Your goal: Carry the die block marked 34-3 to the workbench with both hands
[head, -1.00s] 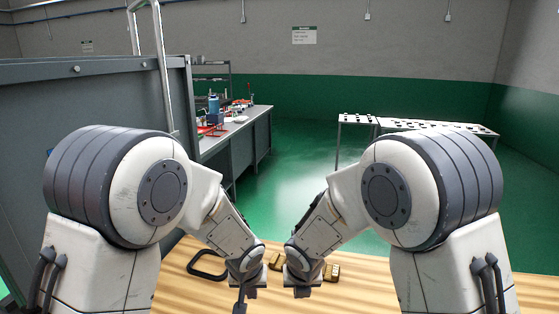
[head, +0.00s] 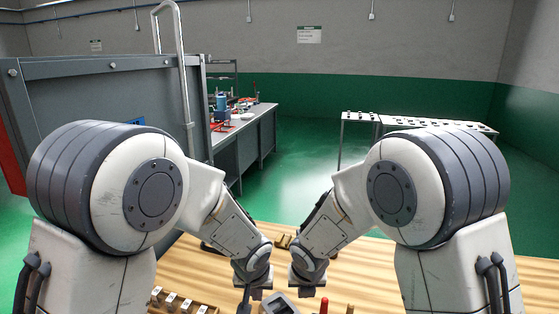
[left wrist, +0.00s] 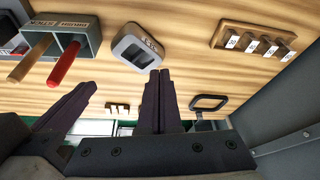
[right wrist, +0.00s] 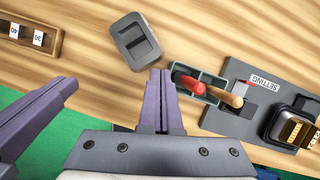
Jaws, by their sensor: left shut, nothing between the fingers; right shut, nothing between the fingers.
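A grey block with a rounded outline and a recessed face lies on the wooden table; I take it for the die block (head: 279,304). It also shows in the left wrist view (left wrist: 138,47) and the right wrist view (right wrist: 137,41); its marking is too small to read surely. My left gripper (head: 245,300) and right gripper (head: 303,290) hang side by side near it, apart from it. In their wrist views, the left fingers (left wrist: 158,75) and right fingers (right wrist: 160,75) are together and empty. A grey workbench (head: 243,145) with tools stands at the back left.
A wooden rack of labelled small blocks (left wrist: 254,41) lies beside the die block. A grey holder (right wrist: 205,90) carries a red and a wooden handle. A black loop handle (left wrist: 208,102) lies on the table. A tall grey cabinet (head: 100,90) stands left; green floor (head: 300,170) lies open beyond.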

